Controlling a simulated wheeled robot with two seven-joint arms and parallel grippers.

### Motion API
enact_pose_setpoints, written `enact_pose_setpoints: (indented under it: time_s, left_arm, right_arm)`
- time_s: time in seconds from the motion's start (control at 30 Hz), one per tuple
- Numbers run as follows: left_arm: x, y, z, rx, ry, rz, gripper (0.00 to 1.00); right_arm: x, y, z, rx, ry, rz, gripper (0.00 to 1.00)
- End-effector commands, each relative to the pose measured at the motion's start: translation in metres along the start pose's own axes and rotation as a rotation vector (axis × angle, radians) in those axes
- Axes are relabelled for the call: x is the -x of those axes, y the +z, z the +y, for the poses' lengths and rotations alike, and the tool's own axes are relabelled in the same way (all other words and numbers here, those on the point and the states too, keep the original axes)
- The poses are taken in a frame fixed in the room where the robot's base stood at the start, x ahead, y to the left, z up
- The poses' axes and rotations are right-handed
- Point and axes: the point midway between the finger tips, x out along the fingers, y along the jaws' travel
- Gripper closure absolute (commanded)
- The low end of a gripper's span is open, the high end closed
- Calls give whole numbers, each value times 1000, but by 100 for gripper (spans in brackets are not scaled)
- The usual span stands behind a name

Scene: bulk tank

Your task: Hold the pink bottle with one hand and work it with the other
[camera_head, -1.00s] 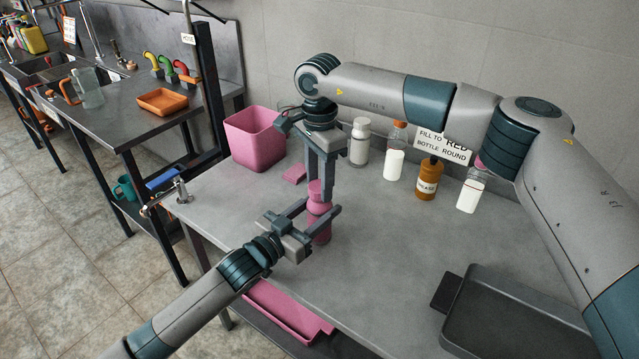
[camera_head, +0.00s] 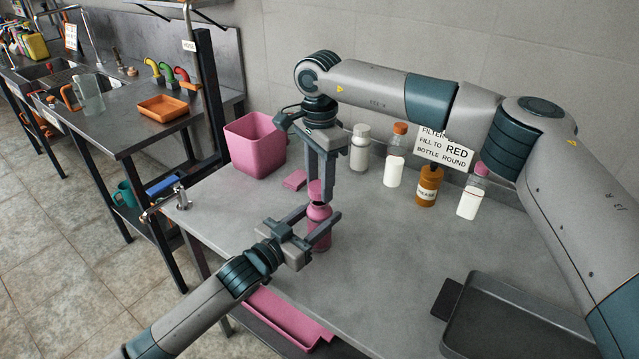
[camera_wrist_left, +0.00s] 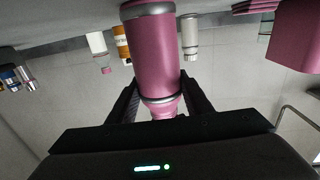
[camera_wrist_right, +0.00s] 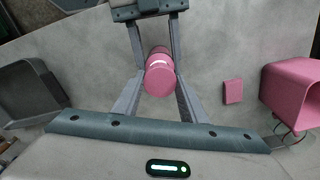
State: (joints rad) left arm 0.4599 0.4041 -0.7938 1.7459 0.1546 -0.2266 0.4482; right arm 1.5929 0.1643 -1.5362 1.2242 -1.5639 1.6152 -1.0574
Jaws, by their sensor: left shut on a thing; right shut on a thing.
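The pink bottle (camera_head: 319,236) stands upright near the table's left front edge. My left gripper (camera_head: 321,216) is shut around its upper part from the front left. In the left wrist view the bottle (camera_wrist_left: 152,55) appears upside down between the fingers. My right gripper (camera_head: 321,192) points straight down above the bottle, shut on its pink cap (camera_head: 315,189). The right wrist view shows the cap (camera_wrist_right: 160,82) from above, between the fingers, with the bottle under it. Whether the cap still touches the neck is hard to tell.
A pink bin (camera_head: 256,150) and a small pink block (camera_head: 294,180) lie behind the bottle. A white bottle (camera_head: 360,152), an amber bottle (camera_head: 428,186) and a sign (camera_head: 445,150) stand along the wall. A dark tray (camera_head: 515,325) is at right front. The middle table is clear.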

Motion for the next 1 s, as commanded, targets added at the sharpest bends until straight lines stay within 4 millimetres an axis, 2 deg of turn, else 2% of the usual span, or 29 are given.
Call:
enact_pose_setpoints:
  time_s: [0.3,0.6,0.63,0.7,1.0]
  left_arm:
    - [0,0,0,0,0,-1,100]
    - [0,0,0,0,0,0,100]
    - [0,0,0,0,0,0,47]
    - [0,0,0,0,0,0,33]
    - [0,0,0,0,0,0,33]
  right_arm:
    - [31,0,0,0,-2,0,89]
    - [34,0,0,0,-1,0,89]
    - [34,0,0,0,-1,0,89]
    - [34,0,0,0,-1,0,89]
    - [33,0,0,0,-1,0,89]
